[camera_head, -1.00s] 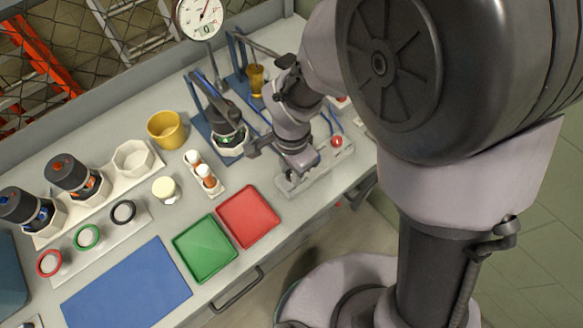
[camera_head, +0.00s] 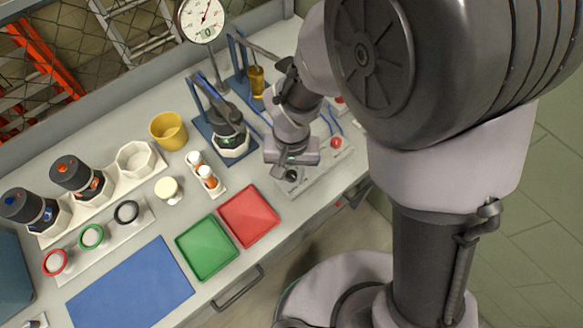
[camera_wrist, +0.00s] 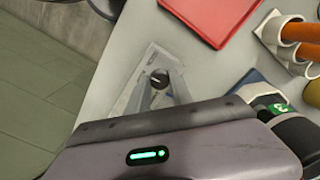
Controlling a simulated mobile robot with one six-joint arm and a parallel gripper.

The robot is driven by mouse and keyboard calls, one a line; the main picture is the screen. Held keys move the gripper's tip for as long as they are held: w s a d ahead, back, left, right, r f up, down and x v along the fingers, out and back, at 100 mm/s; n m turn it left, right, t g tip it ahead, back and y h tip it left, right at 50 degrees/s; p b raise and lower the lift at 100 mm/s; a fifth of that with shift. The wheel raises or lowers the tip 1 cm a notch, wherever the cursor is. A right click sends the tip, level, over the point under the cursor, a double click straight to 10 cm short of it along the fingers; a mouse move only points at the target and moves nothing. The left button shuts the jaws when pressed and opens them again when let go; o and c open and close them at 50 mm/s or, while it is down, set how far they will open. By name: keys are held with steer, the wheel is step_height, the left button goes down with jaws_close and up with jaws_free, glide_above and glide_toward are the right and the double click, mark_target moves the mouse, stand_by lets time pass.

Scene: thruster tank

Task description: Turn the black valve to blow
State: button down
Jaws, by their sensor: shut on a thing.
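The black valve (camera_wrist: 158,78) is a small dark round knob on a pale grey panel (camera_wrist: 128,97). In the wrist view it sits between the tips of my gripper (camera_wrist: 160,84), whose two fingers are shut on it. In the head view the dark knob (camera_head: 292,175) shows at the left end of the panel, just below my gripper (camera_head: 291,167). The markings on the panel are too small to read, so the valve's setting cannot be told.
A red button (camera_head: 336,142) sits on the panel's right part. A red tray (camera_head: 249,216) and a green tray (camera_head: 206,248) lie to the left. A dial gauge (camera_head: 201,18) stands behind.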

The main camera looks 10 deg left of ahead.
mark_target(292, 174)
steer(key=n+p, duration=0.1)
steer(key=n, duration=0.3)
steer(key=shift+n, duration=0.3)
steer(key=shift+n+p, duration=0.45)
steer(key=shift+n, duration=1.75)
steer(key=c, duration=1.1)
jaws_free()
step_height(292, 174, up, 18)
steer(key=p, duration=0.6)
steer(key=shift+f, duration=0.25)
